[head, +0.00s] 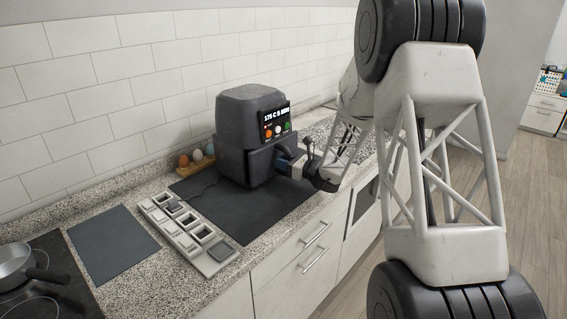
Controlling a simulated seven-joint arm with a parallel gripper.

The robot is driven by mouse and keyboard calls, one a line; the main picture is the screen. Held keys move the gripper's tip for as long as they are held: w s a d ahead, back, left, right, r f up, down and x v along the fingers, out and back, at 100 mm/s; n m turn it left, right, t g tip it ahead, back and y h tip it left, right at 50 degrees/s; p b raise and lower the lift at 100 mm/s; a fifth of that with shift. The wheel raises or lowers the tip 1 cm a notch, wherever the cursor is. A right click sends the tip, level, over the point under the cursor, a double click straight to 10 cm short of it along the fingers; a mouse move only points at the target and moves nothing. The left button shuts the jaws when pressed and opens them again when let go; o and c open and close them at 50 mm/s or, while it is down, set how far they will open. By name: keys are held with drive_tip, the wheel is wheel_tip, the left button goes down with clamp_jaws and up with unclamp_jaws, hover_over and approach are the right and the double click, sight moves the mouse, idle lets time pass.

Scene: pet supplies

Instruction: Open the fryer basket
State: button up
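The air fryer (240,107) is a dark grey, boxy appliance with a rounded top, standing on a dark mat on the counter. Its lit panel (277,120) shows a temperature and time above several coloured knobs. The fryer basket (259,167) is the lower front part and looks closed, flush with the body. My gripper (283,161) is at the front of the basket, at about handle height.
The dark mat (290,203) is clear in front of the fryer. A light tray with square compartments (187,235) lies left of it. Eggs on a wooden holder (196,156) stand behind. A pan (14,262) sits on the hob at far left.

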clamp_jaws()
drive_tip(key=s+a+v, duration=0.1)
drive_tip(key=s+v, duration=0.1)
drive_tip(key=v, duration=1.2)
drive_tip(key=shift+s, duration=0.35)
drive_tip(key=o, duration=0.6)
unclamp_jaws()
drive_tip(key=shift+v, duration=3.85)
drive_tip(key=shift+r, duration=0.1)
